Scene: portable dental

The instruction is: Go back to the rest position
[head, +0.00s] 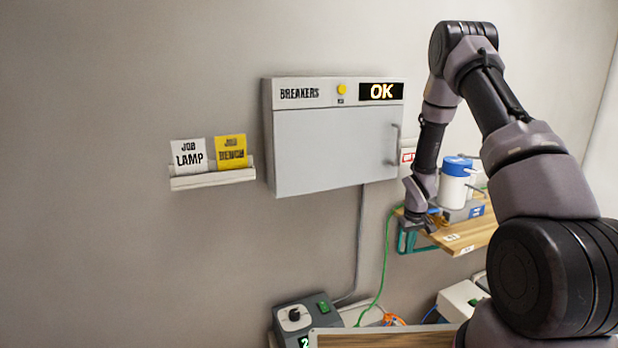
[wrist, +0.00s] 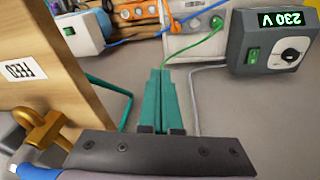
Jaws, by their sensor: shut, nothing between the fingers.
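My gripper (head: 418,226) is at the left end of a wooden shelf (head: 478,236) in the head view, below and right of the breaker box. In the wrist view its two teal fingers (wrist: 163,75) are together with nothing between them. They point toward the equipment below, and a green cable shows just beyond their tips. My arm spans the right side of the head view, bent high and reaching down to the shelf. It hides part of the shelf.
The breaker box (head: 335,150) is closed and reads OK. Job cards (head: 210,152) sit in a wall holder. A blue-lidded white canister (head: 455,182) stands on the shelf. A grey 230 V unit (wrist: 266,45) is below. A brass fitting (wrist: 45,135) is near the FEED label.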

